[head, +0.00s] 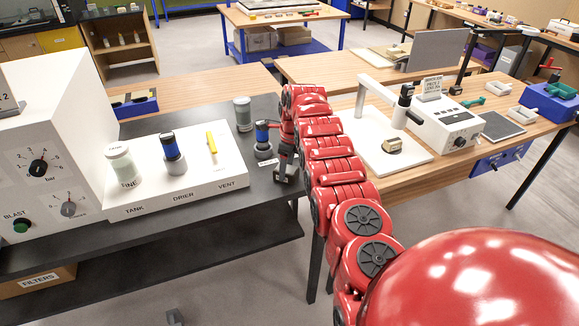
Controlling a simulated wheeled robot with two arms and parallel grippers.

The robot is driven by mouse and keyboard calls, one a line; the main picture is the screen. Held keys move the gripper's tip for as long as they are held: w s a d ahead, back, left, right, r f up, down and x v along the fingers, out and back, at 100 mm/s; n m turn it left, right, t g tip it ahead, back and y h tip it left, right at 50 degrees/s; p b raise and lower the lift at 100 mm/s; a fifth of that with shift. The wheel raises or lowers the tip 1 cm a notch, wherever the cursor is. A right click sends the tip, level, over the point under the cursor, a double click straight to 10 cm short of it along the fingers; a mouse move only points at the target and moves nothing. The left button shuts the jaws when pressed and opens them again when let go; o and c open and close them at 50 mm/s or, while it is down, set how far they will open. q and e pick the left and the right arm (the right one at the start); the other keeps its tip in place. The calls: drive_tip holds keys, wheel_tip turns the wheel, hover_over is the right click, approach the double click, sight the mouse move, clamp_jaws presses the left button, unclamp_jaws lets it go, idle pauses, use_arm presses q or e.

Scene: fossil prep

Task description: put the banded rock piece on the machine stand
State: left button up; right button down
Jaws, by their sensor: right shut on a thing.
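My right gripper (282,176) is low over the dark bench, just right of a blue and black canister (263,138). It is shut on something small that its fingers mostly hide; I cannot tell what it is. A small beige block with a dark lower part (392,145) lies on the white base plate (415,158) of a machine stand with an upright post. I cannot make out clear bands on it. The stand's control box (444,122) is to its right. My left gripper is not in view.
A white panel (205,187) with jars and a yellow lever stands left on the dark bench, beside a large white cabinet (50,150). A grey mat (500,126) and blue box (548,101) lie right of the machine.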

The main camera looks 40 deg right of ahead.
sight(289, 169)
drive_tip(key=shift+w+a+f, duration=0.15)
drive_tip(key=shift+f, duration=0.05)
drive_tip(key=shift+c, duration=2)
unclamp_jaws()
drive_tip(key=shift+o, duration=1.3)
drive_tip(key=shift+d, duration=0.3)
drive_tip(key=shift+s+d, duration=0.15)
drive_tip(key=shift+s, duration=0.15)
drive_tip(key=shift+w+a+r, duration=0.15)
drive_tip(key=shift+a, duration=0.05)
drive_tip(key=shift+d+r, duration=0.2)
drive_tip(key=shift+r, duration=0.5)
drive_tip(key=r, duration=0.1)
drive_tip(key=r+b, duration=0.1)
drive_tip(key=r, duration=0.1)
drive_tip(key=r+b, duration=0.1)
drive_tip(key=r, duration=0.1)
drive_tip(key=shift+s, duration=0.3)
drive_tip(key=r, duration=0.2)
drive_tip(key=r+p, duration=0.2)
drive_tip(key=r, duration=0.1)
drive_tip(key=shift+s+d+r, duration=0.2)
drive_tip(key=shift+s+r, duration=0.1)
drive_tip(key=shift+s, duration=0.1)
